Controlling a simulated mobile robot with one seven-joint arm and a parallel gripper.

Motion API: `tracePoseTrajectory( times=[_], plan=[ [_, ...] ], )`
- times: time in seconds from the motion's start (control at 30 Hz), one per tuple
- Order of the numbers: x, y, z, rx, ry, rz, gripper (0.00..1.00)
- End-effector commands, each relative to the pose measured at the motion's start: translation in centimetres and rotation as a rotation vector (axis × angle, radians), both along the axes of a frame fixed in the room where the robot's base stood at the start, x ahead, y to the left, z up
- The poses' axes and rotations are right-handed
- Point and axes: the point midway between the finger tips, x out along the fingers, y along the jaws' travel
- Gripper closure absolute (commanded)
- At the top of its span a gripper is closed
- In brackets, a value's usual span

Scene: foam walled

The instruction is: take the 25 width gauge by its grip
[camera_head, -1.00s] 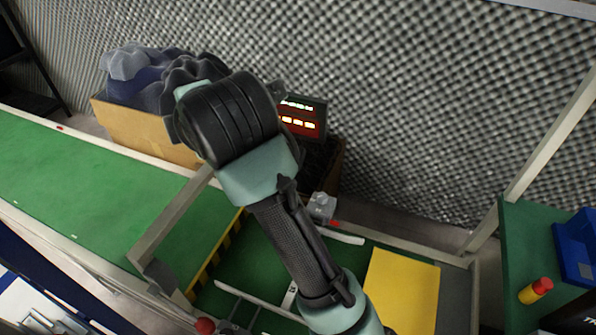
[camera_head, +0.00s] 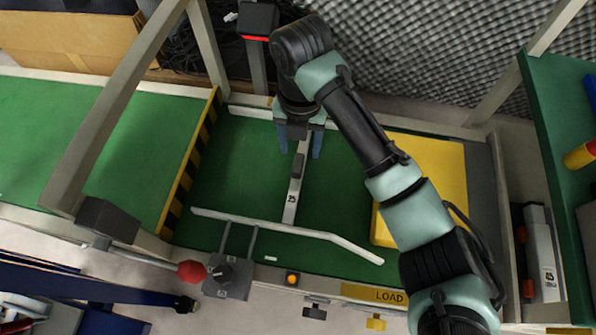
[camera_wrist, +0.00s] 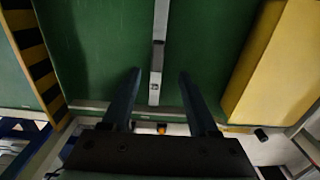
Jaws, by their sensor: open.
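A slim pale bar gauge (camera_head: 292,205) lies on the green belt in the head view, with a dark grip (camera_head: 297,166) at its middle and a small mark too small to read surely. My gripper (camera_head: 299,154) is open, pointing down, with one blue finger on each side of the gauge's line near the grip. In the wrist view the gauge (camera_wrist: 156,75) runs lengthwise between the two open fingers (camera_wrist: 160,73), with its dark part beyond the fingertips. The fingers look apart from it; their height above it is hard to tell.
A bent white rail (camera_head: 285,228) crosses the belt in front. A yellow block (camera_head: 430,180) stands right, and a striped edge (camera_head: 190,165) left. Another pale marked piece (camera_head: 543,255) stands far right. A control box with a red knob (camera_head: 192,272) is at the front.

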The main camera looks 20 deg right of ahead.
Motion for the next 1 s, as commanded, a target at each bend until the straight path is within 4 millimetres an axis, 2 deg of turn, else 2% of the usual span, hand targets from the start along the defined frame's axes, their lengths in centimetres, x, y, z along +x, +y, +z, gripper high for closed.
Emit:
tracePoseTrajectory(
  times=[0.03,0.27,0.6,0.87,1.0],
  plan=[
    [0.0,0.0,-1.0,0.000,0.000,-0.001,0.40],
    [0.1,0.0,-2.1,-0.001,-0.001,-0.001,0.40],
    [0.4,0.2,-6.7,-0.001,-0.001,-0.002,0.40],
    [0.4,0.2,-6.7,0.000,-0.002,-0.002,0.40],
    [0.4,0.2,-6.7,0.000,-0.002,-0.002,0.65]
  ],
)
